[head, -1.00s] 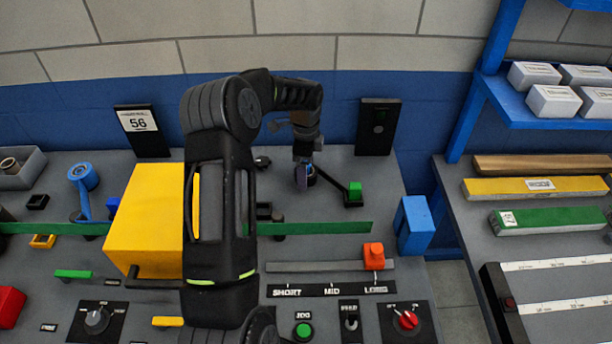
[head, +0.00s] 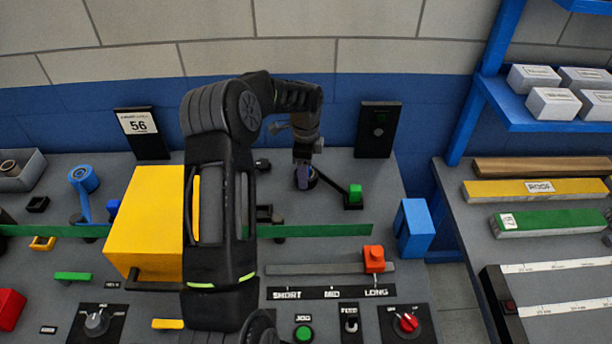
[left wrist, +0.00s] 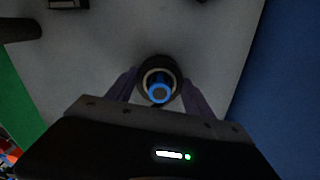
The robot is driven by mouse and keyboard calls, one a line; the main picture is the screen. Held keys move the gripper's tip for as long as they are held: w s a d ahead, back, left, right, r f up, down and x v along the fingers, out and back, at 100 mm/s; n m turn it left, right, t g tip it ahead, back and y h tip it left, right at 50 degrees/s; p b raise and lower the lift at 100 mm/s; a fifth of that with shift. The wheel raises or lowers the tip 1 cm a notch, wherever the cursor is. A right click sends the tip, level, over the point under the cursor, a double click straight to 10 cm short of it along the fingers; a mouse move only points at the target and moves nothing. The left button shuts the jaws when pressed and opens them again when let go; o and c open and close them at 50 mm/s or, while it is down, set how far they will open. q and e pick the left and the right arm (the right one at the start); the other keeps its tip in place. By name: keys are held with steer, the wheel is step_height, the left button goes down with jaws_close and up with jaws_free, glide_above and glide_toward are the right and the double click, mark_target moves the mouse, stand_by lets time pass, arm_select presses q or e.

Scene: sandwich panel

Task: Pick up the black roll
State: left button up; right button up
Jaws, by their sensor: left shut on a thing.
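The black roll (left wrist: 148,68) shows in the left wrist view as a dark ring with a pale inner ring and a blue centre, seen end-on. My left gripper (left wrist: 159,90) is shut on it, with one purple finger on each side. In the head view the left gripper (head: 304,180) points down at the back of the grey bench, and the roll (head: 312,180) is a small dark shape mostly hidden by it. I cannot tell whether the roll is clear of the bench. My right gripper is not in view.
A green button block (head: 354,194) stands just right of the gripper, and a black wall box (head: 378,128) behind it. A green strip (head: 320,231) crosses in front. A yellow box (head: 146,225) stands left of my arm, and a blue block (head: 415,228) at the bench's right edge.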

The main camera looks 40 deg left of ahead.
arm_select(q)
steer(key=c, duration=0.5)
steer(key=shift+r+p, duration=0.35)
steer(key=shift+r, duration=0.2)
step_height(320, 180, up, 5)
steer(key=p, duration=0.2)
steer(key=shift+f+p, duration=0.2)
steer(key=shift+p, duration=0.2)
steer(key=shift+r, duration=2.2)
